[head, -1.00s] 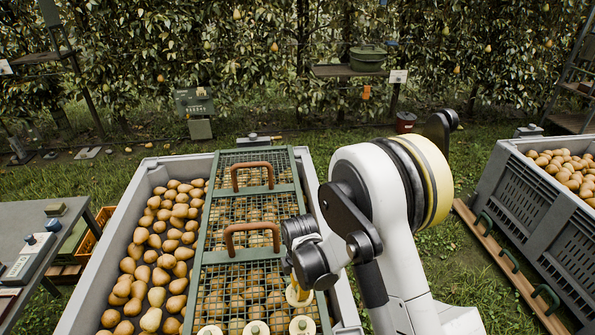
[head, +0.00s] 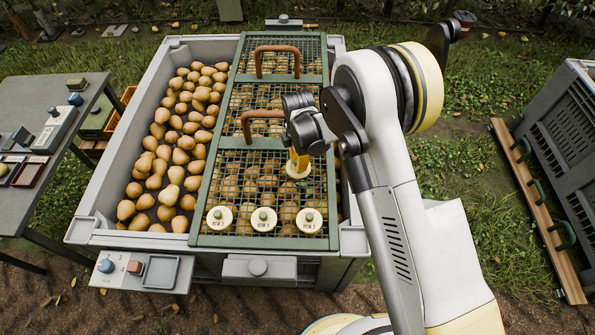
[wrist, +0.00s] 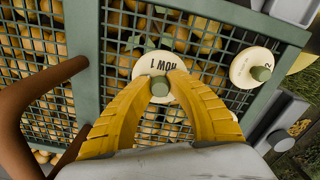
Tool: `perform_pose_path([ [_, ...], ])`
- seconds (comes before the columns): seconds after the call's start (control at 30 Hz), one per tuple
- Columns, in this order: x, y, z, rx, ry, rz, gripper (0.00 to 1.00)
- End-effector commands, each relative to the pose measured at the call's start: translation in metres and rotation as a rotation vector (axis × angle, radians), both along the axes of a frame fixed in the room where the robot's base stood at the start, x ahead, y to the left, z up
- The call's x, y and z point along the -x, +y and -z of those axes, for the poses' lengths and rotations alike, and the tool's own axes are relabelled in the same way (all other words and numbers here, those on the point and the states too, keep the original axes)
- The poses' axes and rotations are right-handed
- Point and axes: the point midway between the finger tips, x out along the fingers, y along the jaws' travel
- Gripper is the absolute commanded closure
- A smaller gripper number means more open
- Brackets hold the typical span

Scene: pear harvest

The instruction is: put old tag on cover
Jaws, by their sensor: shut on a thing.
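The green mesh cover (head: 193,213), with two brown handles (head: 262,115), lies over the right part of a grey bin of pears. My gripper (head: 298,160) is above the cover, right of the near handle. Its yellow fingers are shut on the green knob of a round cream tag (head: 297,171). The wrist view shows this tag (wrist: 151,63) with upside-down lettering reading ROW 1. It is flat at the mesh; I cannot tell whether it touches. Three similar tags, left (head: 219,217), middle (head: 263,219) and right (head: 308,221), sit along the cover's front edge.
The grey bin (head: 97,205) has uncovered pears at left. A panel (head: 141,271) with knobs and an empty tray is at its front. A grey table (head: 50,100) with small devices stands left. A wooden plank (head: 540,215) with green handles lies right.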

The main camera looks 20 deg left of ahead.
Motion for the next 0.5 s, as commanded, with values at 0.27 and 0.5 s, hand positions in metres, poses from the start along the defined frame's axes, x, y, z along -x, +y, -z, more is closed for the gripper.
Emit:
perform_pose_path([
  [0.27,-0.002,0.004,0.028,0.000,0.000,0.001,1.00],
  [0.5,-0.002,0.003,0.042,0.000,0.000,0.001,1.00],
])
